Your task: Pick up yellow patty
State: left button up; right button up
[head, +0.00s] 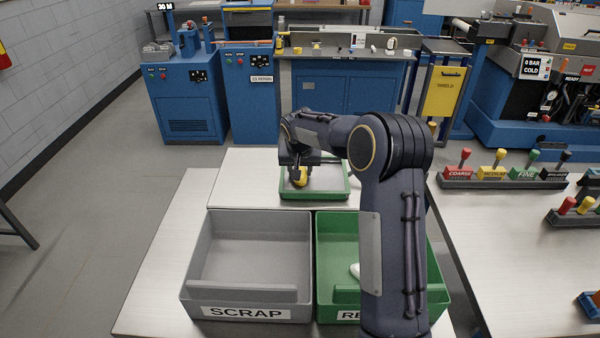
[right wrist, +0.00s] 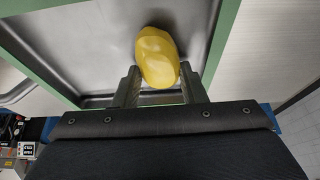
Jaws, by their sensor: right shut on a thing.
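The yellow patty (head: 301,177) is a rounded yellow lump at the small green-rimmed tray (head: 325,191) on the raised table. In the right wrist view the patty (right wrist: 157,58) lies between the fingertips, with the tray's grey floor behind it. My right gripper (head: 299,171) points down at the tray and is shut on the patty; it also shows in the right wrist view (right wrist: 160,82). I cannot tell whether the patty touches the tray floor. My left gripper is not in view.
A grey SCRAP bin (head: 250,250) and a green bin (head: 336,235) stand in front of the tray. A white object (head: 355,271) in the green bin is partly hidden by my right arm. Racks of coloured-knob pieces (head: 505,172) stand on the right table.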

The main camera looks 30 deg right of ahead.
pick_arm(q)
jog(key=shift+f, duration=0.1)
pick_arm(e)
jog(key=shift+r, duration=0.1)
jog(key=shift+r, duration=0.25)
notch_tip(320, 180, up, 2)
jog(key=shift+r+b, duration=0.1)
jog(key=shift+b, duration=0.7)
pick_arm(q)
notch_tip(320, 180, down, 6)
jog(key=b, duration=0.4)
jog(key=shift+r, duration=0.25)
pick_arm(e)
jog(key=s+a+r, duration=0.9)
jog(key=s+r, duration=0.1)
jog(key=shift+s, duration=0.35)
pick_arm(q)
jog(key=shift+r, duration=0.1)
